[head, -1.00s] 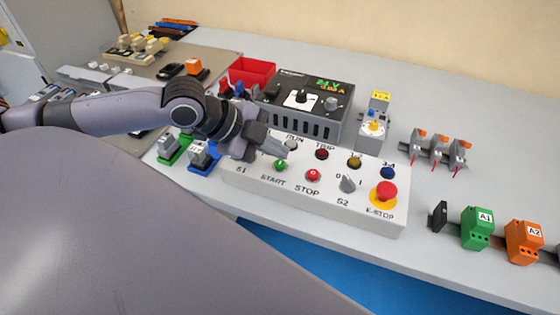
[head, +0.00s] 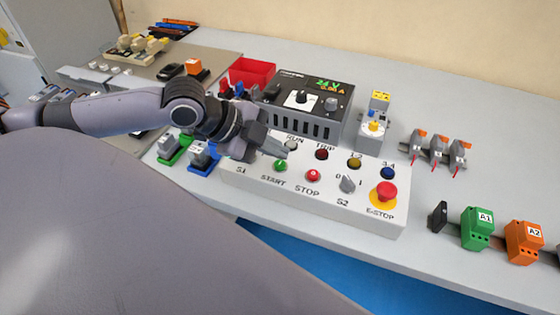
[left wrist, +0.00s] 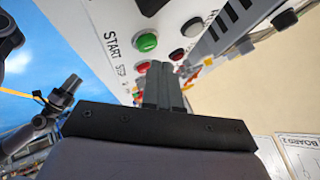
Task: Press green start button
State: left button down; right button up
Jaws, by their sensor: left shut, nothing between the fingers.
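The green START button (head: 280,165) is on the sloped white control panel (head: 240,172), left of the red STOP button (head: 313,175). My left gripper (head: 284,153) is shut and empty, with its tips just behind the green button, near the RUN lamp (head: 292,145). In the left wrist view the shut fingers (left wrist: 160,72) point at the panel, and the green button (left wrist: 147,42) shows whole beyond the tips and slightly left. The tips look apart from it.
The E-STOP (head: 386,193) and the S2 switch (head: 347,183) are right of STOP. The power supply (head: 305,105) stands behind the panel. Green (head: 477,228) and orange (head: 524,242) terminal blocks are at the right. Unclear dark parts (left wrist: 62,95) show at the left wrist view's left.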

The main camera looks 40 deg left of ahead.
aim_at(275, 165)
pick_arm(q)
jog(key=shift+f, duration=0.2)
dwell(0.5)
jog(key=shift+f, duration=0.25)
jog(key=shift+f, duration=0.4)
dwell(0.7)
jog(key=shift+r+p, duration=0.8)
jog(key=shift+p, duration=0.4)
jog(key=shift+r, duration=0.1)
notch_tip(275, 165, up, 3)
jog(key=p, duration=0.3)
jog(key=shift+r+p, duration=1)
